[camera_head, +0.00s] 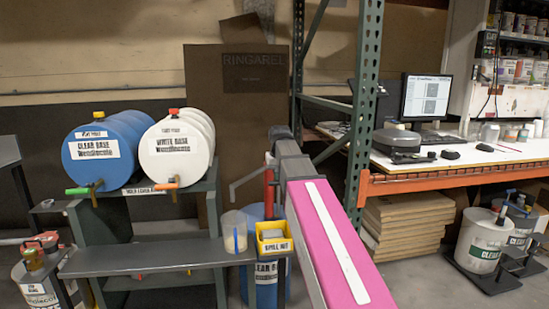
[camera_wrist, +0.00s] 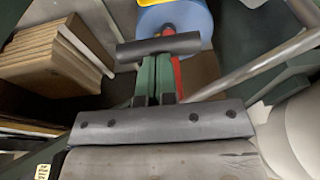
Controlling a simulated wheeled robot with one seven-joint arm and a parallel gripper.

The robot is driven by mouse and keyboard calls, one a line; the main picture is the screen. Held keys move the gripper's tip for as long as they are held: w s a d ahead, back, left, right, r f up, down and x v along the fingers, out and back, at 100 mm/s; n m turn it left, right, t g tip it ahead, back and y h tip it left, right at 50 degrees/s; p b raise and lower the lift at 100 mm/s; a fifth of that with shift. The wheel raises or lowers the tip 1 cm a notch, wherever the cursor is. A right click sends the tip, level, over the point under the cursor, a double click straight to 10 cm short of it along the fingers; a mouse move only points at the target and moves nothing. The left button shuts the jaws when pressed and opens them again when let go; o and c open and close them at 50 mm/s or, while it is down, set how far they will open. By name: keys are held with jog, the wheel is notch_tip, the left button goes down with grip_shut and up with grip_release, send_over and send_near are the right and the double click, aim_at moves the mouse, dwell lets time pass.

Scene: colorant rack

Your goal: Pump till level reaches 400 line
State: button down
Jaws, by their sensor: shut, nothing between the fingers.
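A red hand pump (camera_head: 269,188) with a grey bent spout (camera_head: 246,182) stands over a blue drum (camera_head: 268,280). A translucent container (camera_head: 228,222) stands on the shelf left of it; its level and 400 line are too small to read. My gripper (camera_wrist: 153,78) is shut and empty, its green fingers pressed together. In the wrist view, a dark crossbar, apparently the pump handle (camera_wrist: 165,47), lies right at the fingertips; contact cannot be told. The pump's red body (camera_wrist: 177,78) shows just right of the fingers. In the head view, my arm hides the fingers.
A yellow spill kit bin (camera_head: 273,246) sits close to the pump. Blue (camera_head: 85,152) and white (camera_head: 160,158) barrels lie on a rack at left. A green rack post (camera_head: 364,105) and stacked boards (camera_head: 405,225) stand right of my arm.

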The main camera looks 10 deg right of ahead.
notch_tip(320, 180, up, 12)
jog(key=shift+r, duration=0.25)
dwell(0.6)
jog(key=shift+f, duration=0.15)
dwell(0.4)
jog(key=shift+f, duration=7.45)
notch_tip(320, 180, up, 15)
jog(key=shift+r, duration=0.15)
